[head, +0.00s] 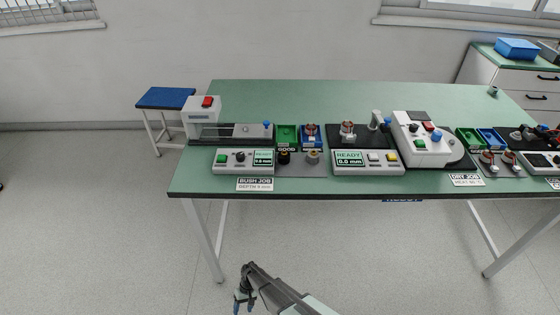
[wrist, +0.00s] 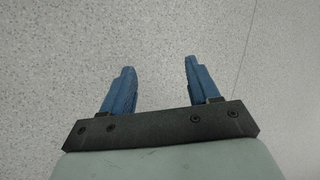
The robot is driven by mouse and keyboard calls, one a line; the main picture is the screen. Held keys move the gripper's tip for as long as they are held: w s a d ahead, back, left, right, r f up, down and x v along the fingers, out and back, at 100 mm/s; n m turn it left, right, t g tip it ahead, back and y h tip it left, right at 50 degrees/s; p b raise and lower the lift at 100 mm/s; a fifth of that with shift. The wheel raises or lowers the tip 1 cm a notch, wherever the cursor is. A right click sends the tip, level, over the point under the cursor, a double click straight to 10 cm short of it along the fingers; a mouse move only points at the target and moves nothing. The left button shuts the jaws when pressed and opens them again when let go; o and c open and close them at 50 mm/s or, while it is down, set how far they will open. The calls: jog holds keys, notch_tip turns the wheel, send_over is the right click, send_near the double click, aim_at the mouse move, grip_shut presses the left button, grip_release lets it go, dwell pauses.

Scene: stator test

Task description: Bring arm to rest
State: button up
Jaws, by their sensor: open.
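My gripper (head: 243,301) hangs low in front of the green-topped table (head: 290,100), over the bare floor and apart from the table. In the wrist view my gripper (wrist: 158,85) has its two blue fingers spread apart with nothing between them. Only speckled grey floor (wrist: 160,30) shows beyond the fingertips. My arm reaches in from the bottom of the head view.
The table carries a press station (head: 230,131) at the left, green (head: 287,135) and blue bins, a READY display box (head: 368,161) and a white control unit (head: 424,140). A blue stool (head: 165,98) stands at the left. The floor in front is clear between table legs.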

jog(key=s+d+r+m, duration=0.1)
jog(key=s+d+r, duration=0.5)
jog(key=d, duration=0.5)
jog(key=s+d+r+m+h, duration=0.1)
jog(key=s+d+r+m, duration=0.1)
jog(key=s+d+r, duration=0.5)
jog(key=s+d+r+m+g+h, duration=0.1)
jog(key=s+d+r+m, duration=0.1)
jog(key=s+d+r, duration=0.5)
jog(key=d+r, duration=0.6)
jog(key=d, duration=0.3)
jog(key=shift+d+r, duration=0.25)
